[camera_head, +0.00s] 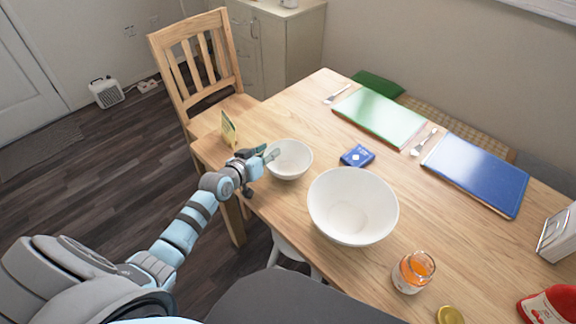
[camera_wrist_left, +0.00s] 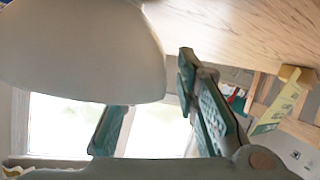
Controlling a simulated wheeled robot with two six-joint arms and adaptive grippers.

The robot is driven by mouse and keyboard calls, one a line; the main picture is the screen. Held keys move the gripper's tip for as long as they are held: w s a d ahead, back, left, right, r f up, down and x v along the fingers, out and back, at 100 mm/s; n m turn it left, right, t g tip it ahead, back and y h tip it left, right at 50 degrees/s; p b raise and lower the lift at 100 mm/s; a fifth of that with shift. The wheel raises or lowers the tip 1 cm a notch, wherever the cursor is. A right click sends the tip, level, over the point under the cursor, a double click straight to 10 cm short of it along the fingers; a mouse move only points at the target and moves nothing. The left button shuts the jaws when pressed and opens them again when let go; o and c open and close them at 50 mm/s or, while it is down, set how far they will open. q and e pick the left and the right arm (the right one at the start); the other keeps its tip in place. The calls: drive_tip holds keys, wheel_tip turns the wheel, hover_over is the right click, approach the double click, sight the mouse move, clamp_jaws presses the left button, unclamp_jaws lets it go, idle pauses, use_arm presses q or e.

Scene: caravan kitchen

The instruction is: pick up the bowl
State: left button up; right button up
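A small white bowl (camera_head: 290,161) stands upright on the wooden table near its left edge. A larger white bowl (camera_head: 352,208) stands to its right, nearer to me. My left gripper (camera_head: 259,170) is at the left side of the small bowl, with its fingers apart. In the left wrist view, a pale bowl (camera_wrist_left: 85,55) fills the upper left and hides the end of one finger. The other finger of the left gripper (camera_wrist_left: 150,95) is beside the bowl's edge, with a visible gap. I cannot tell whether either finger touches the bowl. My right gripper is not in view.
A blue box (camera_head: 357,156) lies right of the small bowl, and a yellowish card (camera_head: 229,128) stands behind my gripper. An orange jar (camera_head: 413,271) is near the front edge. Green (camera_head: 380,115) and blue (camera_head: 476,173) folders lie farther back. A wooden chair (camera_head: 196,62) stands at the left.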

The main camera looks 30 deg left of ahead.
use_arm(q)
clamp_jaws()
